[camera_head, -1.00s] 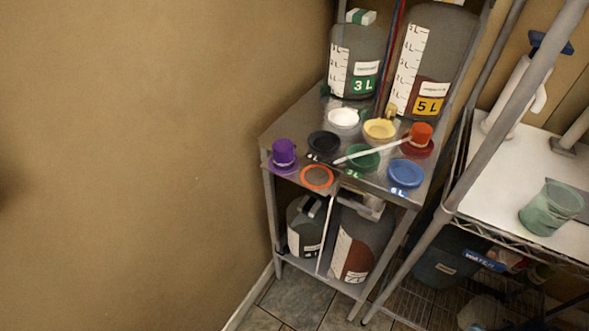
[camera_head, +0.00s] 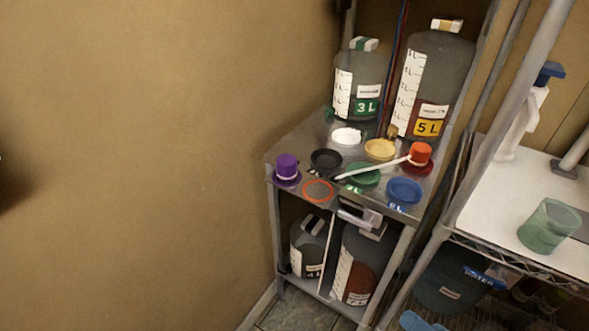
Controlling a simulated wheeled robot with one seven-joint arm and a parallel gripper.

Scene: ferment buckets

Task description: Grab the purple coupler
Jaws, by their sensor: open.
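The purple coupler (camera_head: 287,167) stands upright at the near left corner of the metal shelf's top (camera_head: 296,147). It is a short purple cylinder with a pale band low down, and it sits on a purple round base. It appears unobstructed. My gripper is not in this view, so its place relative to the coupler does not show.
An orange-red coupler (camera_head: 420,154) and several coloured discs, including a blue one (camera_head: 404,191), share the shelf top. A white stick (camera_head: 372,168) lies across a green disc. Jugs (camera_head: 358,84) stand behind. A rack post (camera_head: 508,109) rises at right. The wall fills the left.

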